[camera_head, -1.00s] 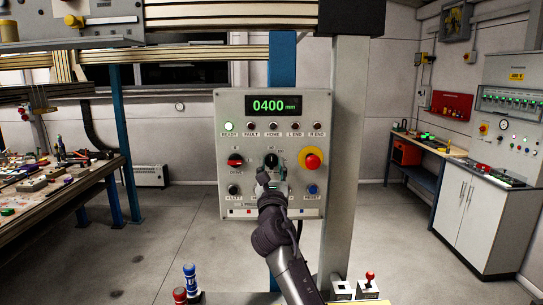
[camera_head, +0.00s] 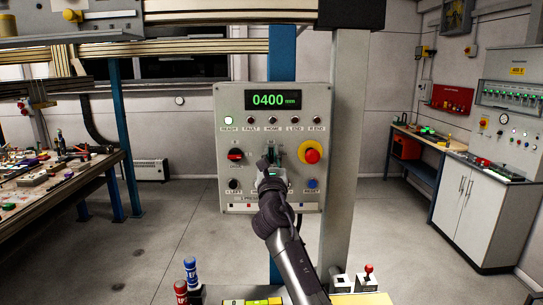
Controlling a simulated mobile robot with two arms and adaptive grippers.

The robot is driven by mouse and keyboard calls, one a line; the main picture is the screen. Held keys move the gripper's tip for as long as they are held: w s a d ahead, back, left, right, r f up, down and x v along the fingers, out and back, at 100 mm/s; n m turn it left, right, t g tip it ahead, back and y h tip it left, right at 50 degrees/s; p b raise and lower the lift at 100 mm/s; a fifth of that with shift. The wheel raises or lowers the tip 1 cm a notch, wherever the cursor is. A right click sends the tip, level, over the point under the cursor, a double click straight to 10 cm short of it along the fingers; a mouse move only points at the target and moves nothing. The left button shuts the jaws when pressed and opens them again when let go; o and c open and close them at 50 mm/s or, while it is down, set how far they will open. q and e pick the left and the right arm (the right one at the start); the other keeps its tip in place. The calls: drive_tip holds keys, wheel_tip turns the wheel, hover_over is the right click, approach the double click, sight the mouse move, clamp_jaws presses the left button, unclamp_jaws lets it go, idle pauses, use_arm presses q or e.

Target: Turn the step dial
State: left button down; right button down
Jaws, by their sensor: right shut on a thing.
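The control panel (camera_head: 222,140) stands upright in the middle of the head view, with a green READY lamp lit and a display (camera_head: 273,99) reading 0400 mm. The step dial sits at the panel's centre and is mostly hidden behind my right gripper (camera_head: 271,160). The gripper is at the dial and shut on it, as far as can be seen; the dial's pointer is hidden. My left gripper is not in view.
A red emergency stop button (camera_head: 312,156) on yellow is close to the right of the gripper. A red switch (camera_head: 235,154) is to its left. A grey post (camera_head: 345,150) stands beside the panel. A cluttered bench (camera_head: 100,165) is at left.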

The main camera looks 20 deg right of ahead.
drive_tip(key=shift+f+m+h+b, duration=0.2)
drive_tip(key=shift+m+h+b, duration=0.2)
drive_tip(key=shift+m+b, duration=0.5)
drive_tip(key=m+g+h+b, duration=0.1)
drive_tip(key=m+g+b, duration=0.1)
drive_tip(key=m, duration=0.3)
drive_tip(key=m+g+h+b, duration=0.1)
drive_tip(key=m+h+b, duration=0.1)
drive_tip(key=m, duration=0.3)
drive_tip(key=d+m+g+h+b, duration=0.1)
drive_tip(key=m+g+b, duration=0.1)
drive_tip(key=m, duration=0.3)
drive_tip(key=shift+s+g+h+b, duration=0.1)
drive_tip(key=shift+g+h+b, duration=0.25)
drive_tip(key=shift+b, duration=0.3)
drive_tip(key=m, duration=0.2)
drive_tip(key=m+g, duration=0.2)
drive_tip(key=m, duration=0.1)
drive_tip(key=shift+f+m+p, duration=0.25)
drive_tip(key=shift+m+p, duration=0.05)
drive_tip(key=c, duration=1.2)
unclamp_jaws()
drive_tip(key=shift+f, duration=0.1)
